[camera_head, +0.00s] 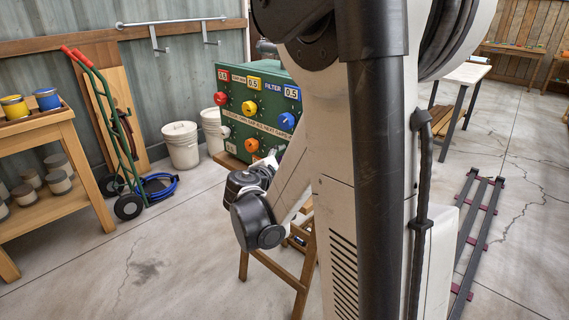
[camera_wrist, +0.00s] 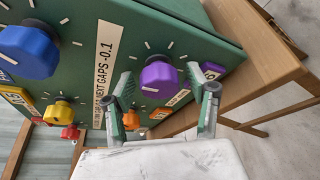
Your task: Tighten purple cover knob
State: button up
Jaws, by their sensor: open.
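The purple cover knob (camera_wrist: 160,80) is on the green panel (camera_wrist: 90,62) in the wrist view, with a pale pointer mark on its face. My gripper (camera_wrist: 168,98) is open in front of the panel, with one finger on each side of the purple knob in the picture. The fingers look apart from the knob, and I cannot tell how far they are from it in depth. In the head view the green box (camera_head: 240,82) shows, but my arm hides the purple knob and my gripper is mostly hidden.
Other knobs on the panel are blue (camera_wrist: 28,48), yellow (camera_wrist: 58,112), red (camera_wrist: 70,132) and orange (camera_wrist: 130,119). The box stands on a wooden stand (camera_head: 244,264). White buckets (camera_head: 181,146), a green hand truck (camera_head: 112,120) and a wooden shelf (camera_head: 75,160) are at left.

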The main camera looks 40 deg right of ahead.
jog(key=c, duration=1.2)
jog(key=shift+f+m+b, duration=0.1)
jog(key=shift+m+b, duration=0.2)
jog(key=shift+b, duration=0.05)
jog(key=m+t+h+b, duration=0.1)
jog(key=m+b, duration=0.1)
jog(key=shift+f+m+t+b, duration=0.1)
jog(key=shift+m+t+b, duration=0.2)
jog(key=shift+m+b, duration=0.1)
jog(key=shift+m+t+h+b, duration=0.3)
jog(key=shift+m+h+b, duration=0.4)
jog(key=shift+m+b, duration=0.95)
jog(key=shift+r+m+p, duration=0.2)
jog(key=shift+m+p, duration=0.1)
jog(key=shift+m, duration=0.25)
jog(key=o, duration=1.2)
